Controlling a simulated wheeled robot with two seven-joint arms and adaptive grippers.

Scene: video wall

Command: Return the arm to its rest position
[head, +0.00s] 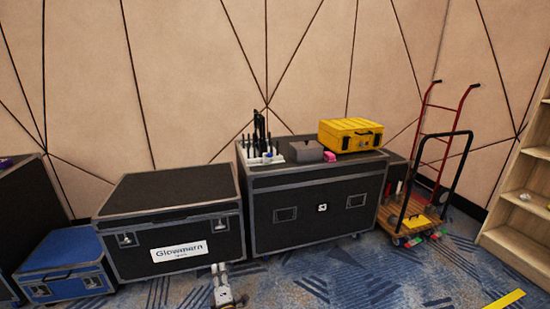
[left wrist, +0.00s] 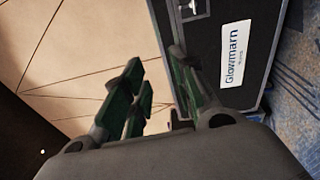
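My left gripper (head: 219,270) shows at the bottom of the head view, in front of the black Glowmarn case (head: 180,250). In the left wrist view its two green-padded fingers (left wrist: 157,85) stand apart with nothing between them. The Glowmarn case also shows in that wrist view (left wrist: 215,80), turned on its side by the camera's tilt, beyond the fingers. Most of my left arm is out of the head view. My right gripper is in neither view.
A larger black case (head: 315,213) bears a yellow case (head: 350,135), a grey box (head: 305,151) and a tool holder (head: 262,158). A blue case (head: 65,265) stands at left, a hand truck (head: 440,150) and wooden shelf (head: 520,190) at right. Carpet in front is mostly clear.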

